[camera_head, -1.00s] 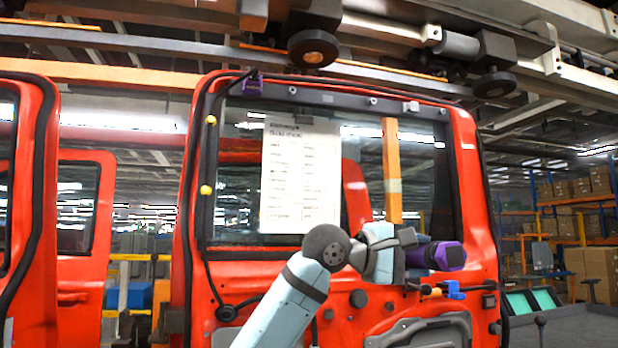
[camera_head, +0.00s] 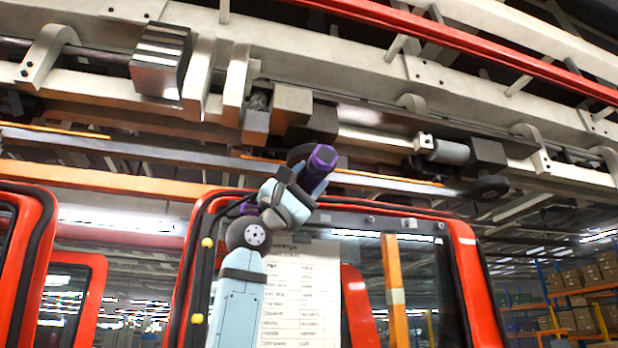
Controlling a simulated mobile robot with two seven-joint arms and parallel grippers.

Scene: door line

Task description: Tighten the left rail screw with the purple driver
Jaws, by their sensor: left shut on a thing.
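My left arm rises from the bottom in front of the red door. My left gripper (camera_head: 297,190) is near the door's upper left corner, shut on the purple driver (camera_head: 323,157). The driver's purple end points up and right, in front of the overhead machinery; its tip cannot be made out. A dark grey rail (camera_head: 400,224) runs along the top of the door window, with a small round screw head (camera_head: 370,219) towards its middle. The rail's left end and any screw there are hidden behind my arm. My right gripper is out of view.
A printed sheet (camera_head: 315,300) hangs on the door (camera_head: 470,270) window, partly behind my arm. An orange upright strip (camera_head: 393,285) stands right of it. Overhead beams and a roller carriage (camera_head: 488,188) run close above the door. Shelves with boxes (camera_head: 590,275) stand far right.

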